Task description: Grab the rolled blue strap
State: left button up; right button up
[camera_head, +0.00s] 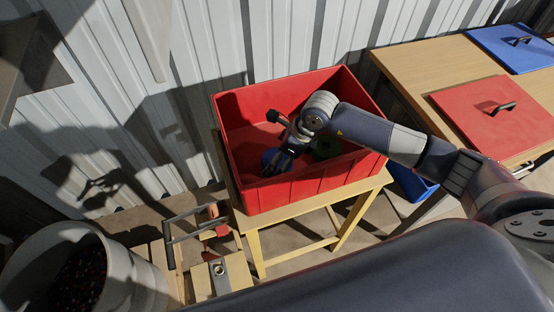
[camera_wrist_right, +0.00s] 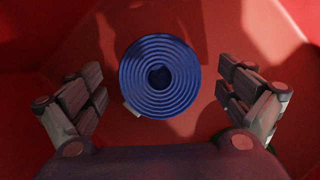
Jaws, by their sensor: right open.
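The rolled blue strap (camera_wrist_right: 160,76) is a flat round coil lying on the floor of the red bin (camera_head: 260,100). It also shows in the head view (camera_head: 269,157), partly hidden by my right gripper (camera_head: 282,165). In the right wrist view my right gripper (camera_wrist_right: 160,92) is open, with one finger on each side of the coil and clear gaps between. The strap sits between the fingers, a little toward the top of the picture, and nothing is held. My left gripper is not in view.
A dark green item (camera_head: 326,148) lies in the bin beside my right wrist. The bin's walls surround the gripper, and the bin stands on a wooden table (camera_head: 300,217). A larger wooden table (camera_head: 420,65) with red and blue lids stands at the right.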

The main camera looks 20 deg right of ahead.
jog(key=shift+c, duration=0.2)
jog(key=c, duration=1.2)
